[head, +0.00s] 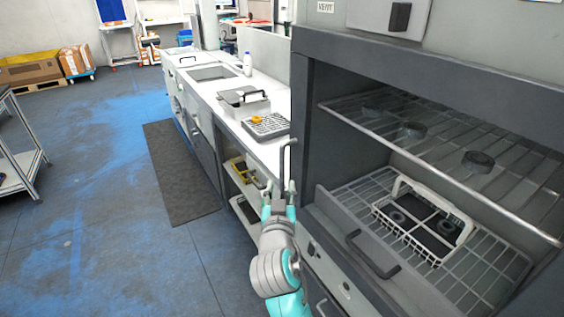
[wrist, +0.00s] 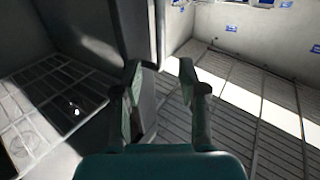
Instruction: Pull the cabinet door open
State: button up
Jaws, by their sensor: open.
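The grey cabinet (head: 420,62) stands at the right in the head view, its inside exposed. A dark upright panel (head: 302,110) runs along its left side, seen nearly edge-on; I take it to be the door, swung open. A dark vertical handle (head: 284,160) sticks out left of it. My gripper (head: 279,190) is open just below and beside this handle. In the wrist view, my open gripper (wrist: 159,75) shows empty fingers, with the panel (wrist: 116,35) to the left and an upright bar (wrist: 160,25) ahead between the fingertips. Contact cannot be told.
Inside the cabinet are wire racks (head: 470,190) with dark round pieces and a white basket (head: 462,238). A lower front with a handle (head: 372,255) is below. A white counter (head: 215,95) with trays runs back on the left. The blue-stained floor (head: 105,200) is mostly clear.

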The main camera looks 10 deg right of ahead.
aim_at(282, 163)
jog(key=x, duration=1.1)
jog(key=shift+w+r, duration=0.15)
jog(key=shift+r, duration=0.25)
grip_shut()
